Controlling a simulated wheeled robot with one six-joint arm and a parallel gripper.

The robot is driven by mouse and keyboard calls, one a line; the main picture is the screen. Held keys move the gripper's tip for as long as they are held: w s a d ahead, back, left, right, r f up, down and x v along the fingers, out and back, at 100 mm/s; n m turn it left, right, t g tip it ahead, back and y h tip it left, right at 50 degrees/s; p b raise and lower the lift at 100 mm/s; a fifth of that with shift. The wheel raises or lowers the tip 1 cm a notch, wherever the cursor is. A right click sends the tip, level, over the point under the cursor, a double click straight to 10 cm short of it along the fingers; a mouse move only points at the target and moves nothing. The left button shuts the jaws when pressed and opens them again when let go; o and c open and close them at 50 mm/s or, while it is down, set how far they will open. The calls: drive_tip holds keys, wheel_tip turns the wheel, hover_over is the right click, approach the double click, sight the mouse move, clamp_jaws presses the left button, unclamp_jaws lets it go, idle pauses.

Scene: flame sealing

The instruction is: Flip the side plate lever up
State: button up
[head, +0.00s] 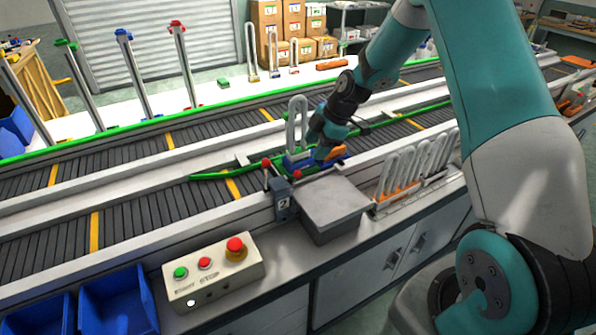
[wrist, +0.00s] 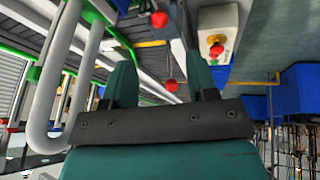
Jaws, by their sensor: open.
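Two red ball knobs on short levers stand by the grey box beside the conveyor: the left knob (head: 266,162) and the right knob (head: 297,174). I cannot tell for certain which is the side plate lever. My gripper (head: 316,152) is just right of and behind the knobs, in front of an upright white U-shaped tube (head: 299,118) in a blue holder. In the wrist view the open, empty fingers (wrist: 158,65) frame a red knob (wrist: 171,86) in the picture; its depth between them is unclear. Another red knob (wrist: 160,19) shows farther up, and the tube (wrist: 42,105) is at left.
A grey flat-topped box (head: 335,203) stands close in front of my gripper. A rack of several clear U tubes (head: 415,165) is to its right. A button box (head: 212,272) and blue bins (head: 118,297) are at front left. Conveyor belts (head: 140,215) run behind.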

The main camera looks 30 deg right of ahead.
sight(299, 171)
drive_tip(key=p+x, duration=0.3)
drive_tip(key=x, duration=0.9)
drive_tip(key=shift+r, duration=0.1)
clamp_jaws()
